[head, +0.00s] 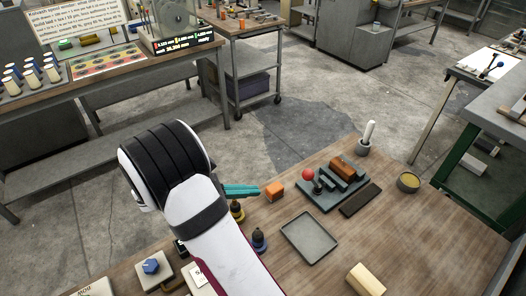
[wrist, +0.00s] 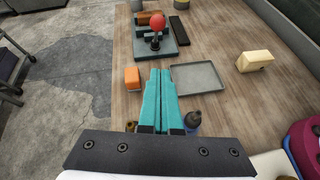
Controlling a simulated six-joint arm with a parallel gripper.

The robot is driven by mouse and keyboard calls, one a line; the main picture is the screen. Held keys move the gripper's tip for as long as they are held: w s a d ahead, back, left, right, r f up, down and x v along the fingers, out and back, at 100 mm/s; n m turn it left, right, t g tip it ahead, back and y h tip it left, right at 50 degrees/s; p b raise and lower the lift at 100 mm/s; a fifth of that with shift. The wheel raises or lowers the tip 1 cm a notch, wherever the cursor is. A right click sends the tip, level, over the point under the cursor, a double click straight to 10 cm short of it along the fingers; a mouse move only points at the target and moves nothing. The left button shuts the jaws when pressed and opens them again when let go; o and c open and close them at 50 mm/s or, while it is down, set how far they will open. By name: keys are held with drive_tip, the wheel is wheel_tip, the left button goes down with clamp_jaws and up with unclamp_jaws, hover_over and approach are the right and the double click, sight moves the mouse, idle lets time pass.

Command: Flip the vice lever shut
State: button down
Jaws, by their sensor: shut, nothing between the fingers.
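The vice (head: 345,180) is a grey-green plate with dark bars and a brown block (head: 343,167) in it, at the back middle of the wooden bench. Its lever ends in a red ball (head: 308,174), raised above a dark pivot at the plate's left side; the red ball also shows in the wrist view (wrist: 157,21). My gripper (head: 258,189) has teal fingers, shut and empty. In the wrist view the fingertips (wrist: 160,72) point towards the vice and are apart from it. In the head view they are left of the orange block.
A shallow grey tray (head: 308,238), a dark bar (head: 360,200) and a pale block (head: 367,280) lie nearby.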

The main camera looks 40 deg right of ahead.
drive_tip(key=shift+w+f+n, duration=0.2)
drive_tip(key=shift+w+n, duration=0.1)
drive_tip(key=d+r+x, duration=0.1)
drive_tip(key=r+x, duration=0.1)
drive_tip(key=x, duration=1.1)
drive_tip(key=shift+r, duration=0.4)
drive_tip(key=shift+s+d, duration=0.15)
